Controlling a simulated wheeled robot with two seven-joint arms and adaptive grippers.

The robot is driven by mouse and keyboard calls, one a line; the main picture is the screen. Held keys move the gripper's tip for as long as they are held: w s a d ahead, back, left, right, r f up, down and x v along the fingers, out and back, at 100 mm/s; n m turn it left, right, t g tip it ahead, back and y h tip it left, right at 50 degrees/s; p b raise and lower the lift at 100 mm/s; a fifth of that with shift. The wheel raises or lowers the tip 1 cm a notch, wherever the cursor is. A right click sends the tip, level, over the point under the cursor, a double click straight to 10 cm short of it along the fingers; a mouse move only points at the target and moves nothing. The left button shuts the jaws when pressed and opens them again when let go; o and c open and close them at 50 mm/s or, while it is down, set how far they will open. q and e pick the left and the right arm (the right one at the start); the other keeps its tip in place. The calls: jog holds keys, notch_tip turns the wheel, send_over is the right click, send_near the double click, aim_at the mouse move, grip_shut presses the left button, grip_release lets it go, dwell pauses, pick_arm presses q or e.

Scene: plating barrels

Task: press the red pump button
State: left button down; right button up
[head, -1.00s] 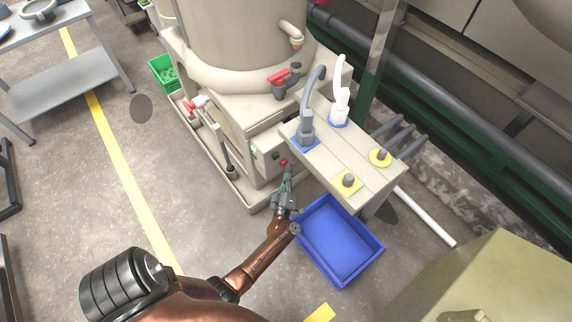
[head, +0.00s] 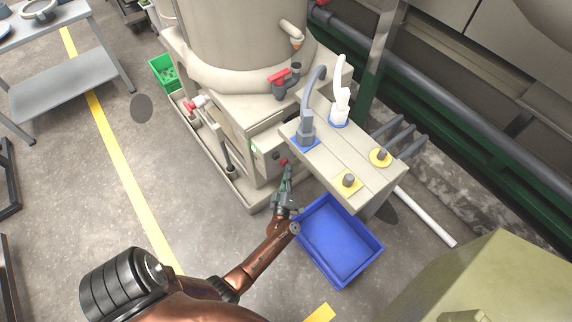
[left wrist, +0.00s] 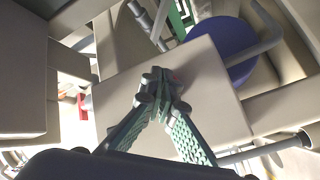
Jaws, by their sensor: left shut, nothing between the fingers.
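The red pump button (head: 284,161) is a small red knob on the front of the beige control box, below the edge of the panel top. My left gripper (head: 287,169) is shut and empty, with its fingertips just in front of and slightly below the button. I cannot tell whether the tips touch it. In the left wrist view the closed green fingers (left wrist: 162,82) point at a beige face, and the tips hide most of the button; only a faint reddish patch shows beside them. My right gripper is not in view.
The panel top (head: 325,155) carries a grey lever (head: 308,118), a white lever (head: 340,100) and two yellow-based knobs. A blue bin (head: 337,240) stands on the floor right of my left gripper. A red-handled valve (head: 279,77) sits behind.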

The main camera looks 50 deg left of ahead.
pick_arm(q)
jog(key=shift+a, duration=0.1)
dwell(0.4)
jog(key=shift+a, duration=0.35)
jog(key=shift+d, duration=0.1)
jog(key=shift+d+r, duration=0.1)
jog(key=shift+d, duration=0.1)
dwell(0.4)
jog(key=d, duration=0.6)
jog(key=shift+s+p, duration=0.25)
jog(key=shift+p, duration=0.15)
